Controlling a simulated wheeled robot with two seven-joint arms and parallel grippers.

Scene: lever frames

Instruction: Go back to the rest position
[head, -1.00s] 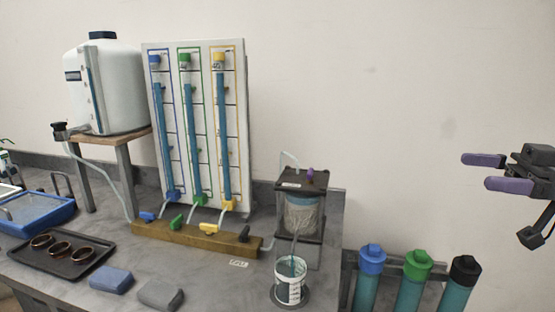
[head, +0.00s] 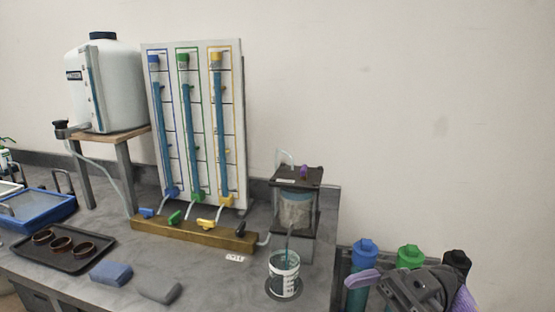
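My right gripper (head: 409,289) is at the lower right in the head view, in front of the capped bottles. Its two purple fingers are spread apart, and nothing shows between them. It hides much of the green-capped bottle (head: 410,257) and the black-capped bottle (head: 457,262). My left gripper is not in view.
The bench holds a panel with three blue columns (head: 190,130), a wooden valve bar (head: 190,234), a measuring cup (head: 284,275) under a small dark stand (head: 297,178), and a dark tray (head: 60,262). A white tank (head: 110,85) stands at left. The wall at upper right is clear.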

